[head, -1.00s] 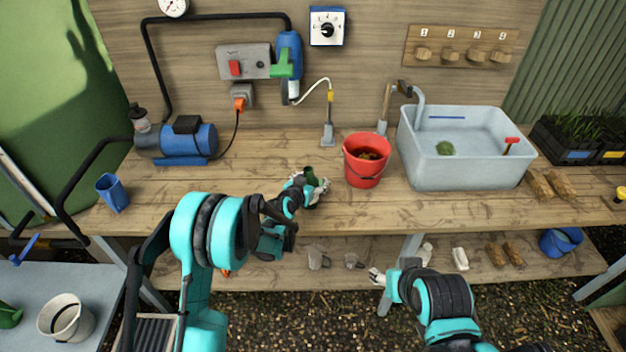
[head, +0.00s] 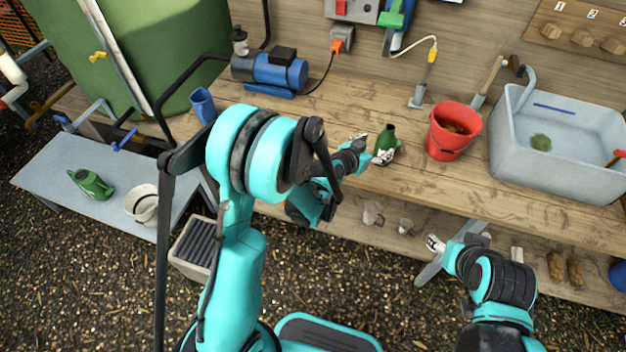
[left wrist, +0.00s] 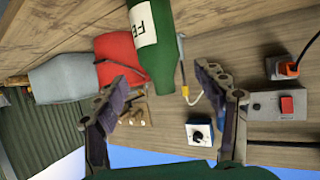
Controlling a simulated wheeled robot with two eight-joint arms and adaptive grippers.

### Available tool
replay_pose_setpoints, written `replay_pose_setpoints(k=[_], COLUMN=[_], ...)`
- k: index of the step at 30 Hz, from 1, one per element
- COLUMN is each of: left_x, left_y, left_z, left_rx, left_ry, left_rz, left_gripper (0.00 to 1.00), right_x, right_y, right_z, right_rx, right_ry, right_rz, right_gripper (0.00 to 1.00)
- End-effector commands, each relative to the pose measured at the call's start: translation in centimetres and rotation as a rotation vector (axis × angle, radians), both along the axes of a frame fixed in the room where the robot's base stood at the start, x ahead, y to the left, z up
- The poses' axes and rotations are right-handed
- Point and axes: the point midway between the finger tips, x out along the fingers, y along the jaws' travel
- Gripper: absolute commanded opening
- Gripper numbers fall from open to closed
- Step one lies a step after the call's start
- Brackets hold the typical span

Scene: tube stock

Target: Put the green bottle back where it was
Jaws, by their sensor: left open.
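The green bottle (head: 386,145) stands upright on the wooden workbench (head: 330,118), near its front edge and left of the red bucket. My left gripper (head: 371,150) is open just left of the bottle, its fingers spread towards it. In the left wrist view the bottle (left wrist: 153,45) appears upside down with a white label, ahead of and between the open fingers (left wrist: 160,92), with none visibly closed on it. My right gripper (head: 434,244) is low in front of the bench, away from the bottle; its opening is too small to judge.
The red bucket (head: 453,130) and grey sink (head: 565,150) stand right of the bottle. A blue pump (head: 278,72) and blue cup (head: 202,104) are to the left. A lower grey table (head: 110,165) holds a green watering can (head: 90,184) and white bucket (head: 142,204).

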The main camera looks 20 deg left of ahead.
Motion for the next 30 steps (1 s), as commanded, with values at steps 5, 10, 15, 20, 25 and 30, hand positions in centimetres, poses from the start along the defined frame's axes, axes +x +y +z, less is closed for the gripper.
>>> replay_pose_setpoints(k=[5, 10, 15, 20, 25, 30], left_x=[-2.9, -8.2, -14.7, -21.5, -27.4, -30.2], left_y=[1.9, 4.6, 7.6, 10.6, 13.1, 14.4], left_z=[3.9, 7.6, 9.7, 10.2, 9.5, 9.0], left_rx=[0.016, 0.039, 0.064, 0.089, 0.108, 0.119], left_ry=[0.080, 0.196, 0.312, 0.414, 0.495, 0.534], left_rz=[0.025, 0.078, 0.153, 0.245, 0.336, 0.388], left_gripper=[0.71, 0.71, 0.71, 0.71, 0.71, 0.71], right_x=[0.0, 0.0, 0.0, 0.0, 0.0, 0.0], right_y=[0.0, 0.0, 0.0, 0.0, 0.0, 0.0], right_z=[0.0, 0.0, 0.0, 0.0, 0.0, 0.0], right_rx=[0.000, 0.000, 0.000, 0.000, 0.000, 0.000], right_ry=[0.000, 0.000, 0.000, 0.000, 0.000, 0.000], right_rz=[0.000, 0.000, 0.000, 0.000, 0.000, 0.000], right_gripper=[0.53, 0.53, 0.53, 0.53, 0.53, 0.53])
